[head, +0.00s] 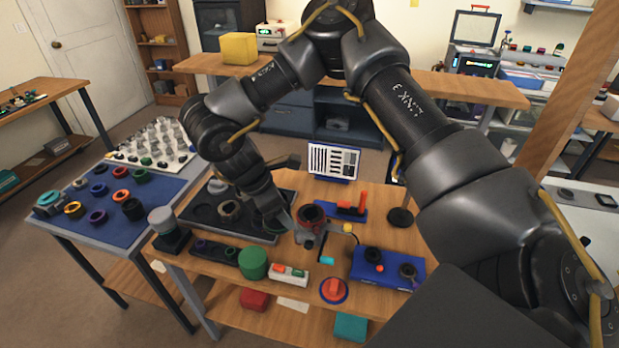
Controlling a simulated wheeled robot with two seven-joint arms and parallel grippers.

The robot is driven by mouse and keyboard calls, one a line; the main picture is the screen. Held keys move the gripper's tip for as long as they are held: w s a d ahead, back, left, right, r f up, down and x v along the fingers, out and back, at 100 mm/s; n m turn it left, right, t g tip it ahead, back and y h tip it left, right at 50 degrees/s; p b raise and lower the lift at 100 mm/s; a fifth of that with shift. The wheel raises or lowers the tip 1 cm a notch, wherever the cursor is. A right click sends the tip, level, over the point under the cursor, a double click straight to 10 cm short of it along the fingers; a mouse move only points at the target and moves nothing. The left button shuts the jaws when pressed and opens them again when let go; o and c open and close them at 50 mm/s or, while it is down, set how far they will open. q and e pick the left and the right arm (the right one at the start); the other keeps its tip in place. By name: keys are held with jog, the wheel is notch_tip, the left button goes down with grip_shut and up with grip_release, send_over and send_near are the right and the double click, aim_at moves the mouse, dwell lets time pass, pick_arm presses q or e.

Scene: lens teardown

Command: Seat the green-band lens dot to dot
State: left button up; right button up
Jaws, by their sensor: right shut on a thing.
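My right gripper (274,221) reaches down over the right end of the dark sorting tray (193,222), just left of a reddish-brown ring-shaped mount (311,213) on a stand. It is shut on a dark round piece with a dull greenish tint, mostly hidden by the gripper and wrist. I cannot make out a green band or any dots on it. My left gripper is not in view.
A brown ring (230,209) lies in the tray. A blue mat (113,220) with several rings lies left.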

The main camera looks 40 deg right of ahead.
jog(key=w+d+n+t+y, duration=0.2)
jog(key=d+n, duration=0.3)
jog(key=n, duration=0.4)
jog(key=w+d+n+t+y, duration=0.1)
jog(key=d+n+t, duration=0.2)
jog(key=d+n, duration=0.3)
jog(key=n, duration=0.4)
jog(key=shift+w+d+t+y+p, duration=0.3)
jog(key=shift+w+y+p, duration=0.1)
notch_tip(320, 180, down, 5)
jog(key=b, duration=0.5)
jog(key=shift+r, duration=0.1)
jog(key=shift+f+b, duration=0.5)
jog(key=shift+f, duration=0.15)
jog(key=shift+w+r+p, duration=0.1)
jog(key=shift+r+p, duration=0.1)
jog(key=shift+p, duration=0.1)
jog(key=shift+p, duration=0.35)
jog(key=shift+f, duration=0.85)
dwell(1.2)
